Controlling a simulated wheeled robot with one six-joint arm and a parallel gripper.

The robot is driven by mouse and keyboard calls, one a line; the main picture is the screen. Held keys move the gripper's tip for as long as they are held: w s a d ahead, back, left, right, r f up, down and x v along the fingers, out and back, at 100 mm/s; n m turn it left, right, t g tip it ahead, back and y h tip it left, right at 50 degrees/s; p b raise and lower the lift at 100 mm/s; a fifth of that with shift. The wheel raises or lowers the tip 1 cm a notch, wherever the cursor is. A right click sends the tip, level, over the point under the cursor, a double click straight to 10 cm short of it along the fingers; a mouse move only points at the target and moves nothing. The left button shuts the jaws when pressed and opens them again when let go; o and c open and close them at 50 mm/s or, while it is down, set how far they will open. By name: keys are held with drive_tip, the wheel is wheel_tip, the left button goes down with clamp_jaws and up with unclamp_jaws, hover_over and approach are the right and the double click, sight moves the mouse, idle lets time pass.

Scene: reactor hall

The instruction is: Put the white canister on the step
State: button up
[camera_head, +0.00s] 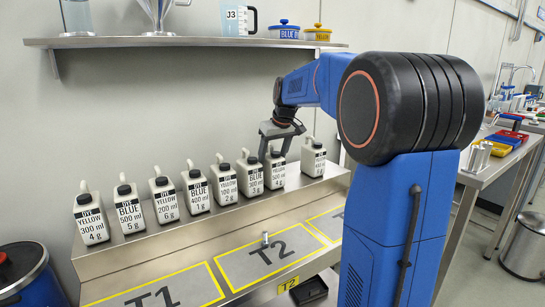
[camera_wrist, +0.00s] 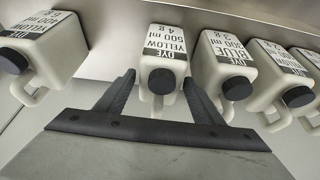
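Several white canisters with black caps, looped handles and dye labels stand in a row on a raised metal ledge (camera_head: 150,243). My gripper (camera_head: 275,153) is over the right part of the row, at a canister labelled YELLOW 500 ml (camera_head: 278,173). In the wrist view, my gripper (camera_wrist: 158,80) has its fingers apart, one on each side of this canister's (camera_wrist: 163,48) cap and handle. Whether the fingers touch it cannot be told. The canister stands upright on the ledge. A BLUE 300 ml canister (camera_head: 248,176) and another white canister (camera_head: 313,160) flank it.
A wall shelf (camera_head: 190,42) with glassware and jars hangs above. A side table with colored bins (camera_head: 505,139) stands right.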

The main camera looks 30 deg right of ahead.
drive_tip(key=shift+r, duration=0.1)
drive_tip(key=v, duration=1.2)
drive_tip(key=s+a+f, duration=0.6)
drive_tip(key=s+f, duration=0.2)
drive_tip(key=s, duration=0.3)
drive_tip(key=s+a+f, duration=0.5)
drive_tip(key=s+f, duration=0.3)
drive_tip(key=s, duration=0.3)
drive_tip(key=s+a+f, duration=0.6)
drive_tip(key=s+f, duration=0.2)
drive_tip(key=s, duration=0.4)
drive_tip(key=shift+a+f, duration=0.3)
drive_tip(key=shift+f, duration=0.05)
